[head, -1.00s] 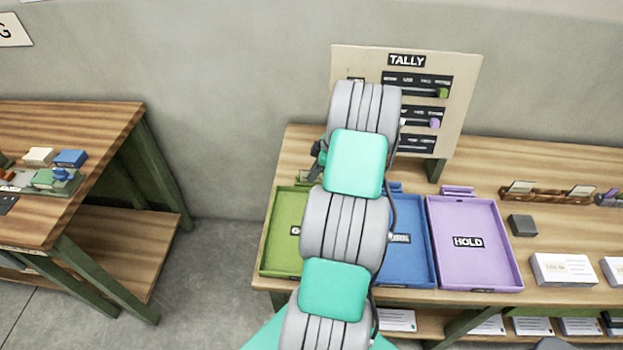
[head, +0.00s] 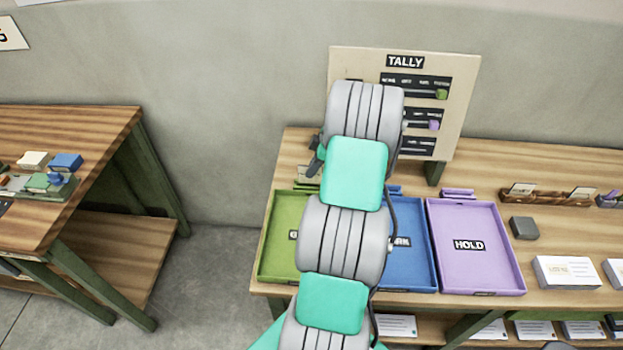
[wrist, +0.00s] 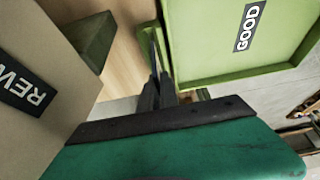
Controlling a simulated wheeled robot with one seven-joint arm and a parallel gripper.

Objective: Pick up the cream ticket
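I cannot make out a cream ticket for certain in either view. The green tray (head: 276,280) also shows in the head view, partly behind my arm.
The cream tally board (head: 455,75) stands at the counter's back; it fills the left of the wrist view (wrist: 45,110). A blue tray (head: 412,272) and a purple HOLD tray (head: 470,275) lie to the right. A separate wooden table (head: 90,125) is at left.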

